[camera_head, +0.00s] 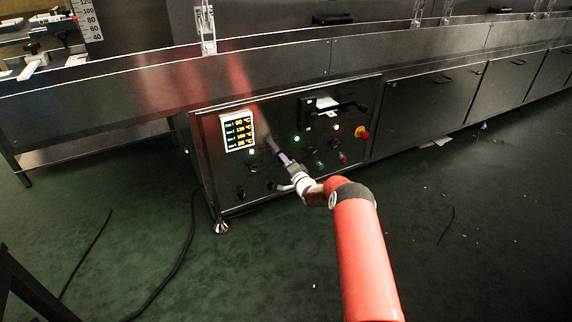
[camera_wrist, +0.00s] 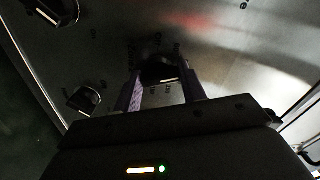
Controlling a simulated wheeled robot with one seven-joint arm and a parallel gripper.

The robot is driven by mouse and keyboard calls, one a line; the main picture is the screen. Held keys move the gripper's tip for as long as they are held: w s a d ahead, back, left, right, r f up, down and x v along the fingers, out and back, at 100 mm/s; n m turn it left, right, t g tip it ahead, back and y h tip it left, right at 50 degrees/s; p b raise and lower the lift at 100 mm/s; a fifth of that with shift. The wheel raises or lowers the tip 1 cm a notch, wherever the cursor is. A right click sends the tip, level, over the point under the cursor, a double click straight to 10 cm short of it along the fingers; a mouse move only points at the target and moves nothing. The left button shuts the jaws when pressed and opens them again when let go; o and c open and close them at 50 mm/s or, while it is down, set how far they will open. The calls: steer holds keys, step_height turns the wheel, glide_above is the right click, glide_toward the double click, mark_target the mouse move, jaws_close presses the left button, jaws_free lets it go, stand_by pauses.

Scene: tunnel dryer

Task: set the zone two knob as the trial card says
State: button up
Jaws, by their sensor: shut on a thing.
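My gripper (camera_head: 277,149) reaches the dryer's control panel, and its purple fingers are closed around a dark knob (camera_wrist: 158,70). The wrist view shows the knob between the fingertips, with small scale marks around it. In the head view my gripper hides most of this knob. Two other dark knobs show at the left of the wrist view, one lower (camera_wrist: 84,100) and one at the top (camera_wrist: 60,10). No trial card text is readable.
A lit display (camera_head: 239,131) with several zone temperatures sits left of my gripper. A printer-like unit with white paper (camera_head: 326,102), lit buttons and a red-yellow emergency stop (camera_head: 362,133) are to the right. A black cable (camera_head: 183,255) lies on the green floor.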

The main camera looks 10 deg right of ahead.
steer(key=shift+f, duration=0.1)
steer(key=o, duration=1)
steer(key=shift+p+v, duration=0.55)
steer(key=shift+v, duration=3.4)
